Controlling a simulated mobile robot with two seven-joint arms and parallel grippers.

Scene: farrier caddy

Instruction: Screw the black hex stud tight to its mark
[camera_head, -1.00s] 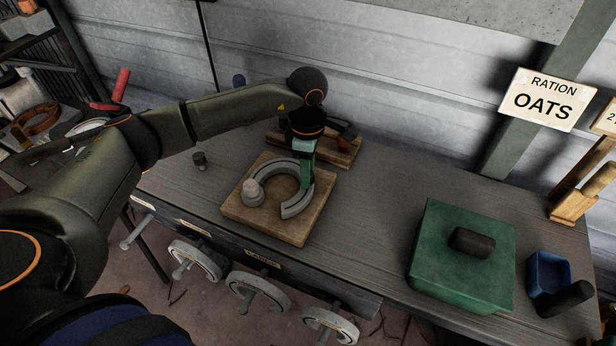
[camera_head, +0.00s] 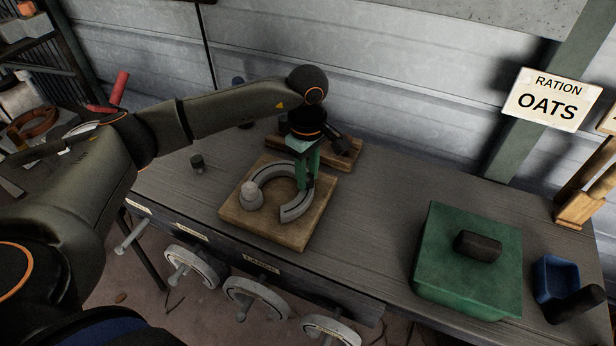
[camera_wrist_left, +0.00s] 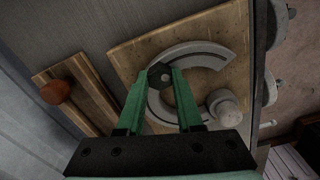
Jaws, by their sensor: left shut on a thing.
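The black hex stud (camera_wrist_left: 160,76) shows in the left wrist view as a dark six-sided head with a lighter centre. It stands at one arm of the grey horseshoe (camera_wrist_left: 212,56), which lies on a square wooden board (camera_head: 243,224). My left gripper (camera_head: 307,183) points down over the right arm of the horseshoe. Its green fingertips (camera_wrist_left: 160,83) are shut on the stud, one on each side. In the head view the fingers mostly hide the stud. I cannot make out its mark or how deep it sits. A pale grey stud (camera_head: 252,195) stands on the horseshoe's other arm. My right gripper is not seen.
A small dark stud (camera_head: 197,164) stands on the bench left of the board. A wooden rack (camera_head: 345,162) lies close behind my left gripper. A green lidded box (camera_head: 435,270) and a blue bin (camera_head: 554,274) stand at the right. The bench between board and box is clear.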

